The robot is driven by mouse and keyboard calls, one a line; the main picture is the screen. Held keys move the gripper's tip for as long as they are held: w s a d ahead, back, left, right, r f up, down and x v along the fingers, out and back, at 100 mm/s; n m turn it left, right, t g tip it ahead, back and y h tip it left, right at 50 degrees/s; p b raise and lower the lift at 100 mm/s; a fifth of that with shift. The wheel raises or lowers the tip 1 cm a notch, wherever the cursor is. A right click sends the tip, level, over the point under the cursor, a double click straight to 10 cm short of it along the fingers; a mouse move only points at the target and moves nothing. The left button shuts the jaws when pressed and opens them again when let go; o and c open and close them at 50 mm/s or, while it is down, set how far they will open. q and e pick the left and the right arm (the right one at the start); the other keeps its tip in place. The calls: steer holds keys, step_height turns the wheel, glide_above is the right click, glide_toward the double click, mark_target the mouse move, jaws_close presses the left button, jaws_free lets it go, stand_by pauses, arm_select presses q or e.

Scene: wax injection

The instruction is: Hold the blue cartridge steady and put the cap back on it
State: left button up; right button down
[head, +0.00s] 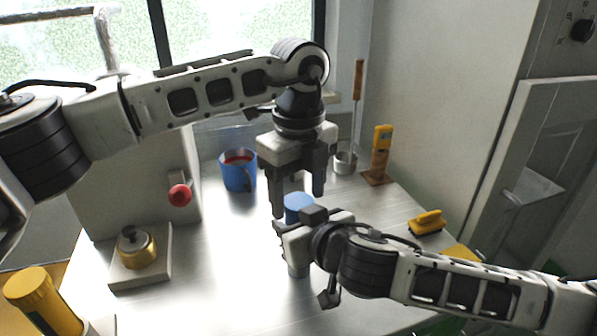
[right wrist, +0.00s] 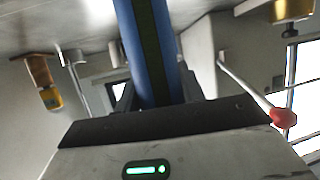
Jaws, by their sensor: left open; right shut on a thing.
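The blue cartridge (right wrist: 150,45) is upright between the fingers of my right gripper (right wrist: 157,92) in the right wrist view, a blue cylinder with a dark stripe. In the head view its round blue top (head: 298,202) shows just above my right gripper, which hides its middle. My left gripper (head: 299,205) points down with its fingers open, one on each side of the blue top as seen from the head. I cannot tell whether they touch it. No separate cap can be made out; whether the blue top is the cap is unclear.
A blue jug (head: 238,174) with red contents stands behind on the metal table (head: 225,270). A machine with a red knob (head: 179,195) and a brass pot (head: 137,250) are at left. A yellow-capped bottle (head: 40,300) is front left. A yellow brush (head: 427,222) lies at right.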

arm_select(q)
steer(key=shift+f, duration=0.25)
steer(key=c, duration=1)
steer(key=m, duration=0.6)
steer(key=shift+m, duration=0.3)
steer(key=o, duration=1.1)
steer(key=shift+c, duration=0.2)
